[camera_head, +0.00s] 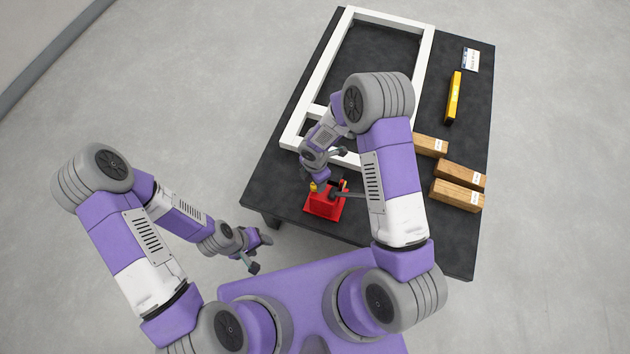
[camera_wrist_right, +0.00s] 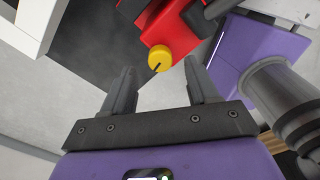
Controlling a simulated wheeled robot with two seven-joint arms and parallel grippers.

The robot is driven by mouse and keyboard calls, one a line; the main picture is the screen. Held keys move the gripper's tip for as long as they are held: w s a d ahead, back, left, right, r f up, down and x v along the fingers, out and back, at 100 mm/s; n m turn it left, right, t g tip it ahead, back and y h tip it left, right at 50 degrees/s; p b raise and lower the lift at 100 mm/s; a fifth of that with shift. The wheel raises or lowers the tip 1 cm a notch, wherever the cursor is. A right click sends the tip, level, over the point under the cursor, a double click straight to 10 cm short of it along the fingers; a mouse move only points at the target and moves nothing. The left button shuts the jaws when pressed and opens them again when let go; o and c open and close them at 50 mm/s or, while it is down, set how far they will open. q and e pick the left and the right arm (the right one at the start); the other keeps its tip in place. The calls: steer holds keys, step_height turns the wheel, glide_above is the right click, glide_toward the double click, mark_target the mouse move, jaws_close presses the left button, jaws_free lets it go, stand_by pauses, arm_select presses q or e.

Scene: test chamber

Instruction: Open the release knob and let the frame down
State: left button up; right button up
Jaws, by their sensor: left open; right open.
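The white frame (camera_head: 428,70) lies over the far part of the black table; I cannot tell how high its near end is held. A red jack (camera_head: 322,208) stands by the frame's near end, with a dark lever at its side. Its yellow release knob (camera_head: 313,187) has a dark line on its face in the right wrist view (camera_wrist_right: 159,57). My right gripper (camera_wrist_right: 162,78) is open, with the knob just beyond and roughly between its fingertips, apparently not gripped. My left gripper (camera_head: 261,253) is open and empty, left of the table's near edge.
Several wooden blocks (camera_head: 459,174) lie on the right of the table (camera_head: 440,245). A yellow level (camera_head: 453,98) and a white label card (camera_head: 471,59) lie farther back. The floor to the left is clear.

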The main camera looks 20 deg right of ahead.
step_height(320, 180, up, 4)
steer(key=shift+r+p, duration=0.15)
steer(key=shift+p, duration=0.35)
steer(key=shift+s, duration=0.1)
steer(key=s+a+f+m+y, duration=0.1)
steer(key=s+f+m+y, duration=0.1)
steer(key=s+m, duration=0.6)
steer(key=s+a+f+m+y, duration=0.1)
steer(key=s+m, duration=0.6)
steer(key=m, duration=1)
steer(key=shift+s+f+t+y, duration=0.35)
steer(key=shift+f+y, duration=0.25)
steer(key=shift+f, duration=0.35)
